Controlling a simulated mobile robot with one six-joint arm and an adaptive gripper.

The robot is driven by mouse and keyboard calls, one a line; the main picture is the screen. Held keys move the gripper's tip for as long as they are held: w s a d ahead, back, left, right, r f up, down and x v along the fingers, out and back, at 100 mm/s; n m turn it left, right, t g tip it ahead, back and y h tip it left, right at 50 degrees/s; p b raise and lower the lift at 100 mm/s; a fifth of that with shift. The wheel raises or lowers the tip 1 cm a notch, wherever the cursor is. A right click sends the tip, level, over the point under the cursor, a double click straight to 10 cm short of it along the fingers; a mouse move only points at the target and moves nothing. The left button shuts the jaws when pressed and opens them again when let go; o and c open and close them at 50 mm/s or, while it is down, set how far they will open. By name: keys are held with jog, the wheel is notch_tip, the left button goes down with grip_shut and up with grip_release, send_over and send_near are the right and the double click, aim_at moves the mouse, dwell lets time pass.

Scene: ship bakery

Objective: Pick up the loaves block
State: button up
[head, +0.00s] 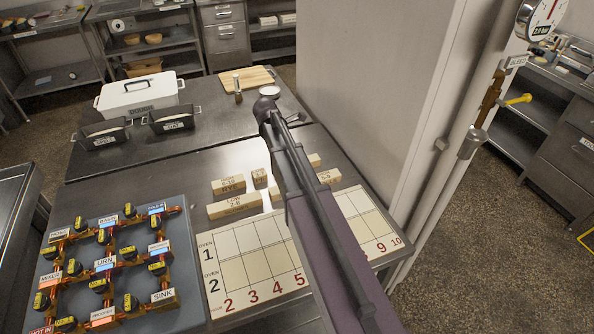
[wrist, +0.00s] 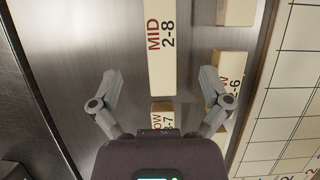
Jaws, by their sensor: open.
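Several pale wooden blocks lie on the steel table; I cannot read the word "loaves" on any, so I cannot tell which is the loaves block. In the wrist view a long block marked MID 2-8 (wrist: 160,45) runs down the middle. A small block (wrist: 162,116) lies below its end, partly hidden by my gripper. A block ending in -6 (wrist: 225,75) lies to the right. My gripper (wrist: 160,77) is open and empty, its fingers either side of the long block's lower end in the picture, apparently above it. In the head view my arm hides the gripper.
In the head view, a block marked RYE (head: 229,186) and a longer one (head: 234,207) lie left of my arm. The oven grid board (head: 250,262) is in front, the valve panel (head: 190,240) at left.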

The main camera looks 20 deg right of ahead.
jog(key=shift+b+x, duration=1.5)
jog(key=shift+x, duration=0.45)
jog(key=shift+b+x, duration=2.45)
jog(key=shift+x, duration=0.15)
jog(key=shift+a, duration=0.1)
jog(key=c, duration=1.3)
